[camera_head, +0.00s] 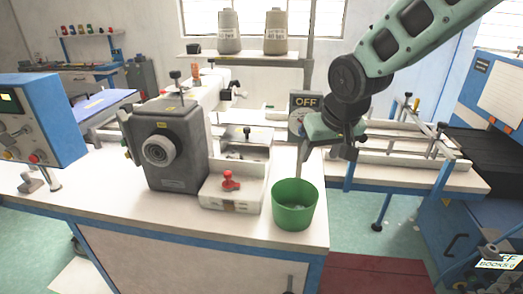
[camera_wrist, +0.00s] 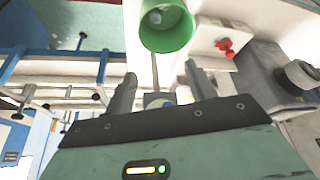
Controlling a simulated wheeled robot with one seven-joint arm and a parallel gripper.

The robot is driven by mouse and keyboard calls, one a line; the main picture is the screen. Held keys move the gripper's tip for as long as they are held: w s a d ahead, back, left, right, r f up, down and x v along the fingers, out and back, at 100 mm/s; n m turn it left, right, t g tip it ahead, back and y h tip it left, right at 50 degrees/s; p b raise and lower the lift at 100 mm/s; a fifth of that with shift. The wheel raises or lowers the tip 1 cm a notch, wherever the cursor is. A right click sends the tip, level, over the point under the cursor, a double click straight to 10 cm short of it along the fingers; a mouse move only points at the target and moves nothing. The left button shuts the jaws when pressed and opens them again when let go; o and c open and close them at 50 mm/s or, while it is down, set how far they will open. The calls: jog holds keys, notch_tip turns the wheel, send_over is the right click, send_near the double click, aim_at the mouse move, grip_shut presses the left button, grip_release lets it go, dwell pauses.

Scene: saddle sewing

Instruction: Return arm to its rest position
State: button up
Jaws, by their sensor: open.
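My gripper (camera_head: 325,152) hangs from my green arm, above and behind the green cup (camera_head: 294,206) at the front right of the white table. In the wrist view my gripper (camera_wrist: 160,92) shows two grey fingers spread apart with nothing held between them. The green cup (camera_wrist: 167,38) shows at the top of the wrist view, beyond the fingertips and apart from them. Something pale lies inside the cup; I cannot tell what it is.
A dark grey machine (camera_head: 170,150) and a white box with a red knob (camera_head: 231,181) stand left of the cup. Thread cones (camera_head: 229,31) stand on a shelf. A white side table (camera_head: 410,165) extends right.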

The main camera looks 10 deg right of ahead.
jog(key=s+a+f+n+g, duration=0.1)
jog(key=s+a+n+g, duration=0.1)
jog(key=s, duration=1.1)
jog(key=s+a+f+n+g, duration=0.2)
jog(key=s+a+n, duration=0.2)
jog(key=s, duration=0.8)
jog(key=shift+s+a+n+g, duration=0.35)
jog(key=shift+a+n+g, duration=0.05)
